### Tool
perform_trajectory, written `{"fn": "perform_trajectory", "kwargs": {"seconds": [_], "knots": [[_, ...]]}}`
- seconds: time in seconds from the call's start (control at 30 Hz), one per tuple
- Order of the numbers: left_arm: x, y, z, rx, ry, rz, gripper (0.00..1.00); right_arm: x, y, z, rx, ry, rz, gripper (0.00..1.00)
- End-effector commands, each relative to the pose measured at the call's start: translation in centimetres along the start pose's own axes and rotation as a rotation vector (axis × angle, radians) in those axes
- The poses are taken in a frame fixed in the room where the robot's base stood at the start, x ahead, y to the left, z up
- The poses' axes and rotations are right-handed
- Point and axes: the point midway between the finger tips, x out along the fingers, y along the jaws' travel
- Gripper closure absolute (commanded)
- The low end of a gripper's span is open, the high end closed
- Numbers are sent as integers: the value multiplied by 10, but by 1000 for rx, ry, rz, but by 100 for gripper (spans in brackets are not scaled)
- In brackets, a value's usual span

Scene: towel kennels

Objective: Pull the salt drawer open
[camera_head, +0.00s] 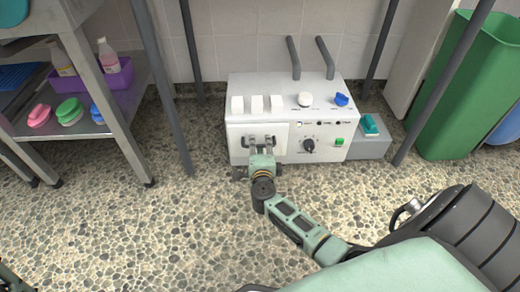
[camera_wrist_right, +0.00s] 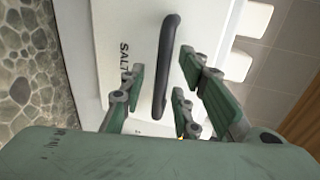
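The salt drawer (camera_wrist_right: 115,50) is a white front lettered "SALT" in the right wrist view. It sits at the left of the white machine's front (camera_head: 236,140) in the head view and looks closed. Its dark bar handle (camera_wrist_right: 167,50) runs between the fingers of my right gripper (camera_wrist_right: 160,90). The green finger pads stand on both sides of the handle with gaps visible, so the gripper is open around it. In the head view my right gripper (camera_head: 260,145) is at the drawer front and partly covers it. My left gripper does not show clearly.
The machine has white switches (camera_head: 256,104), a black knob (camera_head: 309,145) and a green button (camera_head: 339,141). A grey block with a teal brush (camera_head: 369,125) stands at its right, near a green bin (camera_head: 465,90). A metal shelf (camera_head: 125,95) is left.

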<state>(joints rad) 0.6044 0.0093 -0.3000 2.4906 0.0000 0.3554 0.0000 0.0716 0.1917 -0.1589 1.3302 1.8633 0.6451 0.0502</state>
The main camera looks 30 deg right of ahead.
Motion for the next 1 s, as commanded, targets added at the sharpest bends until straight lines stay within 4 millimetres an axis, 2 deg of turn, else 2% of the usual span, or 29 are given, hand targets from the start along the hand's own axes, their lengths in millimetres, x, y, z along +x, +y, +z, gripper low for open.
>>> {"fn": "perform_trajectory", "kwargs": {"seconds": [0.3,0.63,1.0], "knots": [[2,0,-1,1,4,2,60,3,0,0,0,-1,1,71],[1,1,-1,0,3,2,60,2,0,0,0,-1,0,100],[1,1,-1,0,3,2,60,2,0,0,0,-1,1,100]]}}
